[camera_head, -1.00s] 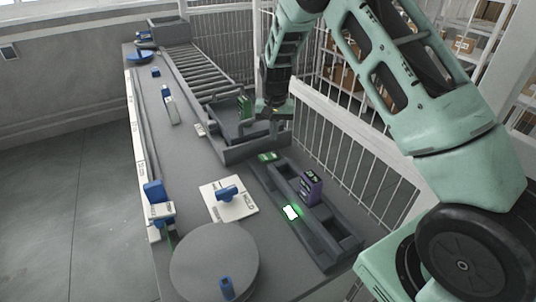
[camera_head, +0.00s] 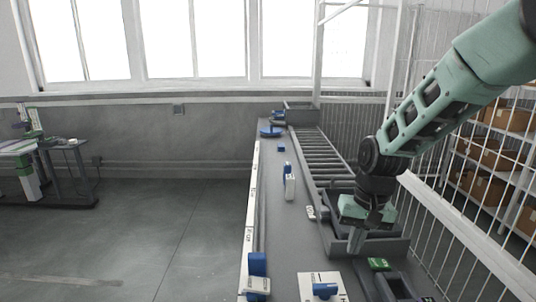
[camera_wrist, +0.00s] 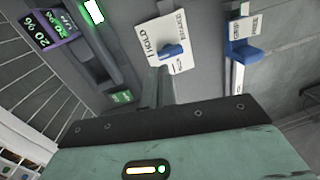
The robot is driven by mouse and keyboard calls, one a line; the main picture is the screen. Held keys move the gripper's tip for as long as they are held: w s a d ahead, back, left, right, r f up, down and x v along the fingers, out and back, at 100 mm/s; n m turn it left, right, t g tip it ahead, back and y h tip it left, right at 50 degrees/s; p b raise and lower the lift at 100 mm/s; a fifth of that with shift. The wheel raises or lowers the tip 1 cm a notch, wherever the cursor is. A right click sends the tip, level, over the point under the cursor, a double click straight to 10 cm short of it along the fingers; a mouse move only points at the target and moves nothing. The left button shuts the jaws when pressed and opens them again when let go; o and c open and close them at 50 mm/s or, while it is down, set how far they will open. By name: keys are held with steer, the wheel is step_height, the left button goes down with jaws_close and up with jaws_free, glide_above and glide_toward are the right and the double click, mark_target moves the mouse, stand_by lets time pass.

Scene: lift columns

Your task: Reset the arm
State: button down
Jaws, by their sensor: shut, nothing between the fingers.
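My green arm reaches in from the upper right in the head view. My gripper (camera_head: 356,243) points down over the grey tray at the near end of the roller track, with its fingers together and nothing visibly held. In the wrist view the closed fingers (camera_wrist: 160,88) stand in front of the bench top. What lies in the tray behind the gripper is mostly hidden.
A white card with a blue handle (camera_head: 325,290) lies on the bench, near a green block (camera_head: 379,264). A wire fence (camera_head: 460,235) runs along the right.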

steer(key=s+a+r+n, duration=0.1)
steer(key=s+a+n, duration=0.1)
steer(key=s, duration=0.7)
steer(key=s+a+r+n, duration=0.2)
steer(key=s+n, duration=0.2)
steer(key=s, duration=0.4)
steer(key=s+a+r+n+h, duration=0.1)
steer(key=s+n, duration=0.1)
steer(key=s, duration=0.7)
steer(key=shift+s+a+r+n+b, duration=0.3)
steer(key=shift+a+r+n, duration=0.05)
steer(key=shift+a+n, duration=0.05)
